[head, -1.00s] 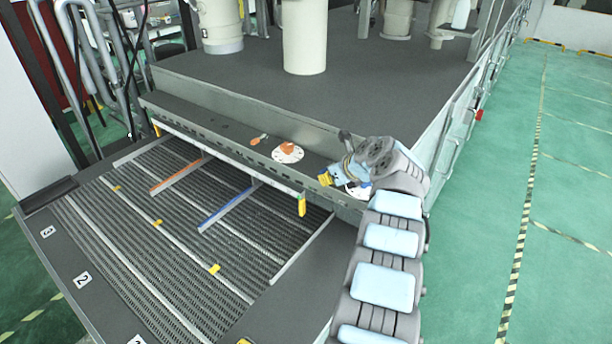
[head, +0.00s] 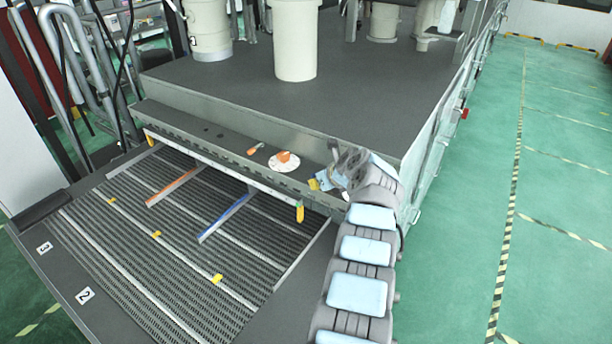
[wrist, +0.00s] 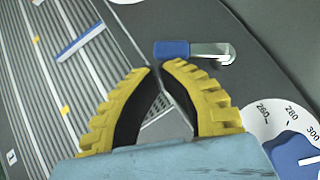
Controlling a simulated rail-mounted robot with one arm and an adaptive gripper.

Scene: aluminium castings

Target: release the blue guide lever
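The blue guide lever (wrist: 172,49) has a blue handle at its left and a bright metal arm running right to a pivot on the dark ledge. My gripper (wrist: 157,66) has its yellow ribbed fingertips drawn nearly together just below the blue handle in the wrist view. Nothing shows between the tips, and I cannot tell whether they touch the handle. In the head view my gripper (head: 313,184) is low over the right part of the ledge, and the lever is hidden there or too small to make out.
A blue-and-white dial (wrist: 297,148) lies right of my gripper. An orange lever (head: 257,149) and orange dial (head: 284,161) sit farther left on the ledge. A conveyor with a blue guide bar (head: 226,217) and an orange one (head: 174,186) lies in front; a yellow-ended rail (head: 230,177) runs above it.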

